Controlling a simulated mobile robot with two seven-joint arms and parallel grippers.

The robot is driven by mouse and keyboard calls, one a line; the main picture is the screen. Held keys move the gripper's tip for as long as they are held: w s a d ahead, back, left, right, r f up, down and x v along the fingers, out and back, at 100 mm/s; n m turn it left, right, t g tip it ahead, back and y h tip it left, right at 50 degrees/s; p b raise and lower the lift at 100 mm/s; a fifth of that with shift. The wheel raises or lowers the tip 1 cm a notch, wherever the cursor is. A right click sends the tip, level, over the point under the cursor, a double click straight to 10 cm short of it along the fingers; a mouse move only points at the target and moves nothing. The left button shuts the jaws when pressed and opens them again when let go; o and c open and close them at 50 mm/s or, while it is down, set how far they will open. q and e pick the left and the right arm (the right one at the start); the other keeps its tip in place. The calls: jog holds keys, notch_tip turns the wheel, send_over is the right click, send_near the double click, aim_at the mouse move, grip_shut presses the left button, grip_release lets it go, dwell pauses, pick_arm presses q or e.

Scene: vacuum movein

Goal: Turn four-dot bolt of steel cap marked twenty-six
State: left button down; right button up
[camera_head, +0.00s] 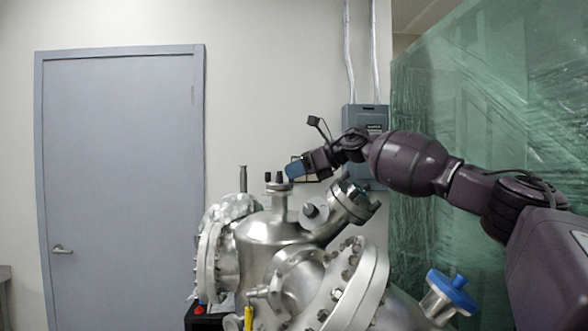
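A steel vacuum chamber (270,232) with several bolted flanged ports fills the lower middle of the head view. A small upright port (280,204) on its top carries dark knobs or bolts. An angled steel port (352,200) with bolts rises on its upper right, and a large bolted flange (362,285) faces front right. No number or dot marks can be read, so I cannot tell which cap is marked twenty-six. My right gripper (297,170) reaches in from the right, just above and right of the small top port. Its finger opening and any contact are unclear. My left gripper is out of view.
A port with a blue cap (452,291) sticks out at the lower right, below my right arm. A yellow object (248,318) stands at the chamber's front. Green plastic sheeting (480,120) hangs behind my arm. A grey door (120,180) stands at the left.

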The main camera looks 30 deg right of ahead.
jog(key=shift+w+a, duration=0.15)
grip_shut()
jog(key=shift+n+y, duration=0.3)
jog(key=shift+n+g+y, duration=0.4)
jog(key=shift+g+y, duration=0.1)
jog(key=shift+g, duration=0.1)
grip_release()
